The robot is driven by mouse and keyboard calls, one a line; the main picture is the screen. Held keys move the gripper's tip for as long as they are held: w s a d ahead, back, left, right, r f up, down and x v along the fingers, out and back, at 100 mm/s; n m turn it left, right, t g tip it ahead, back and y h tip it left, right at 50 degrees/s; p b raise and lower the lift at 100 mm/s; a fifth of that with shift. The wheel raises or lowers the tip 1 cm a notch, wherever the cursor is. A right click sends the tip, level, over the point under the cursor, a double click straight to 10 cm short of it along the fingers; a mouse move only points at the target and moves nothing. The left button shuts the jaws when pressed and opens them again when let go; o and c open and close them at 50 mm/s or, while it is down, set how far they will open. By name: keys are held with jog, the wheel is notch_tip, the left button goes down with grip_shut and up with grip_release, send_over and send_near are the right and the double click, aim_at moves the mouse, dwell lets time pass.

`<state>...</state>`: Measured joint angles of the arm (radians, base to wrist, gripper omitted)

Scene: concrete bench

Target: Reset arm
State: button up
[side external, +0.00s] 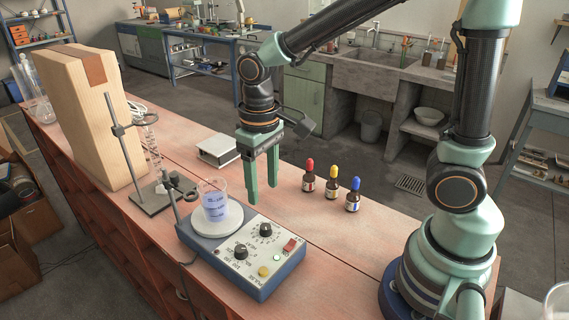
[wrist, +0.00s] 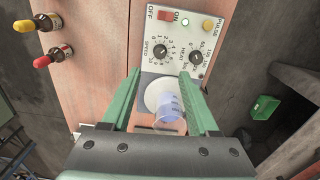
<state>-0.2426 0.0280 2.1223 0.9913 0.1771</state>
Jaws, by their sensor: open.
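My gripper (side external: 262,202) hangs fingers down above the wooden bench top (side external: 330,235), just behind the hotplate stirrer (side external: 255,262) in the side view. Its green fingers are apart with nothing between them. In the wrist view my gripper (wrist: 160,88) spans the stirrer's lower end, seen from above. A glass beaker (side external: 214,203) with bluish liquid stands on the stirrer's round white plate (side external: 215,223). The beaker (wrist: 170,115) also shows in the wrist view, between the fingers in the picture but below them. The stirrer's green light (side external: 276,258) is lit.
Bottles with red (side external: 309,176), yellow (side external: 332,184) and blue (side external: 353,194) droppers stand right of my gripper.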

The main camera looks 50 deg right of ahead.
notch_tip(320, 180, up, 2)
jog(key=shift+r, duration=0.1)
dwell(0.4)
jog(key=s+d+r+t, duration=0.4)
jog(key=d+r+t, duration=0.1)
jog(key=d, duration=0.3)
jog(key=shift+r+m+t, duration=0.3)
jog(key=shift+r+m, duration=0.1)
jog(key=shift+r, duration=0.45)
